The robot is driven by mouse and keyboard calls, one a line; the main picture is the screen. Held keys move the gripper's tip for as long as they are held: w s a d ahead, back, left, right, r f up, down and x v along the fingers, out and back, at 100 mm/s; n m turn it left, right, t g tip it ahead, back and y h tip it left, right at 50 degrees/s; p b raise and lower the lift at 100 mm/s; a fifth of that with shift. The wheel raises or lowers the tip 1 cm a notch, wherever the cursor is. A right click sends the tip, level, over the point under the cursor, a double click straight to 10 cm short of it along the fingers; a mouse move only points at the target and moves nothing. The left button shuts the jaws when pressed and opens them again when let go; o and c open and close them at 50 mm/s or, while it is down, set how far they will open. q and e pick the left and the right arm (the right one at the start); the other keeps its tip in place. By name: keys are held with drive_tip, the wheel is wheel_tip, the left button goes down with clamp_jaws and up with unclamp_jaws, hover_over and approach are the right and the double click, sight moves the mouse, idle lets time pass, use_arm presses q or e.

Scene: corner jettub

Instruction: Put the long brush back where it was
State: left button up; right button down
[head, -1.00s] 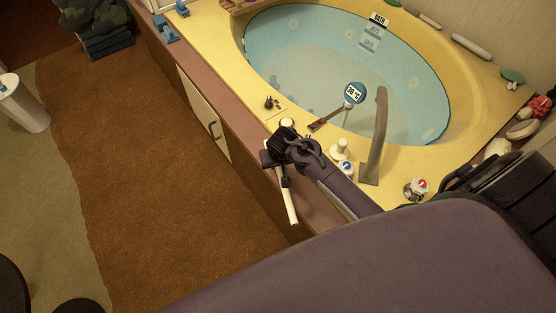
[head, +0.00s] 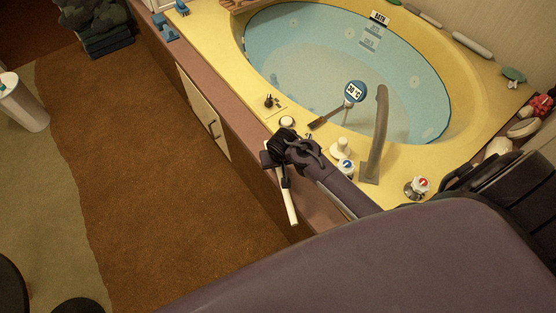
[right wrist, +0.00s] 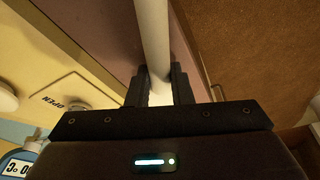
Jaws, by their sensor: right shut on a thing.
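The long brush shows as a white rod-like handle (head: 291,207), hanging over the tub's brown outer edge in the head view. My right gripper (head: 286,182) is shut on it. In the right wrist view the white handle (right wrist: 153,40) runs up from between the dark fingers of my right gripper (right wrist: 160,88). The brush's bristles are not visible, and its upper part is hidden behind the gripper and wrist in the head view. My left gripper is not in view.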

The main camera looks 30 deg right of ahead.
sight(280, 170)
drive_tip(key=c, duration=1.2)
unclamp_jaws()
drive_tip(key=p+v, duration=0.2)
drive_tip(key=v, duration=0.5)
drive_tip(key=shift+s+r, duration=0.15)
drive_tip(key=shift+r, duration=0.25)
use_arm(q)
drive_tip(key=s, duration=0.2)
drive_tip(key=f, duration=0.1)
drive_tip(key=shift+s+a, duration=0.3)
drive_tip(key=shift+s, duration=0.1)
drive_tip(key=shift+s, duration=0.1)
